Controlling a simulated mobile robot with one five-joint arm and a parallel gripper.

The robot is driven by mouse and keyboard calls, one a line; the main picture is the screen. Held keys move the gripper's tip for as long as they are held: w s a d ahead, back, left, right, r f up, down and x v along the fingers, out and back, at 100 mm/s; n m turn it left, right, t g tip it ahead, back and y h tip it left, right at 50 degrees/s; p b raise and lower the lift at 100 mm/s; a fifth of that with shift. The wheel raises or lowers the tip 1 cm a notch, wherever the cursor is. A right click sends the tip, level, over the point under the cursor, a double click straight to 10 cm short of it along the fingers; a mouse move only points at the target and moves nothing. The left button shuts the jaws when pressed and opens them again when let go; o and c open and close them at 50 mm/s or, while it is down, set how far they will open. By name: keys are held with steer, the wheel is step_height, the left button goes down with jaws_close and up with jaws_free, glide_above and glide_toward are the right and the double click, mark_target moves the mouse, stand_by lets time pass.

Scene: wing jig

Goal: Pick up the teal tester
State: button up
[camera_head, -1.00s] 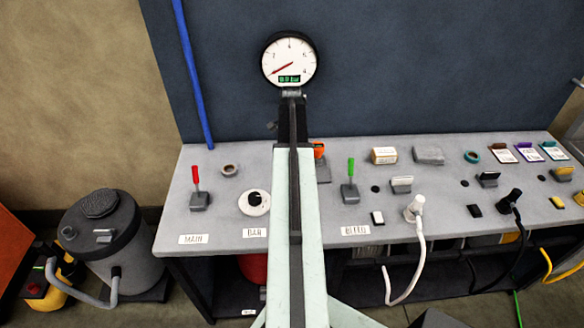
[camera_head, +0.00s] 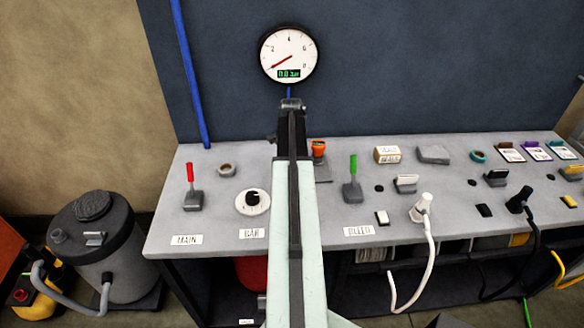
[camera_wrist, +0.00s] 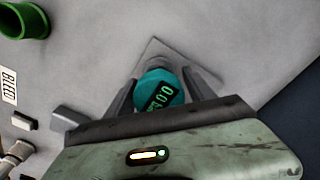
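The teal tester (camera_wrist: 158,88) is a round teal piece with a dark display showing green digits. In the wrist view it stands between the two fingers of my gripper (camera_wrist: 160,82), over a flat grey plate (camera_wrist: 182,57). The fingers are apart, one on each side of it. They are very close to its sides, and I cannot tell whether they touch it. In the head view my arm hides the tester, and my gripper (camera_head: 291,104) shows only from behind.
The grey bench (camera_head: 220,220) carries a red lever (camera_head: 191,178), a green lever (camera_head: 353,170), a round dial (camera_head: 253,201) and an orange piece (camera_head: 318,149) right of my arm. A white plug (camera_head: 423,207) and black plug (camera_head: 520,198) trail cables. A gauge (camera_head: 289,53) appears above my gripper.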

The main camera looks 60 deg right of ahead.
steer(key=c, duration=0.9)
steer(key=shift+r+p, duration=0.3)
steer(key=shift+p, duration=0.05)
step_height(320, 180, up, 3)
steer(key=p, duration=0.3)
steer(key=shift+r, duration=0.15)
steer(key=s+a, duration=0.3)
steer(key=a, duration=0.1)
steer(key=s+a+p, duration=0.1)
steer(key=s+a, duration=0.2)
steer(key=s, duration=0.1)
steer(key=s+a+r, duration=0.1)
steer(key=s+a, duration=0.3)
steer(key=shift+a+r, duration=0.1)
steer(key=shift+a, duration=0.2)
steer(key=shift+r+p, duration=0.1)
steer(key=shift+p, duration=0.2)
step_height(320, 180, up, 3)
steer(key=p, duration=0.2)
steer(key=shift+p, duration=0.4)
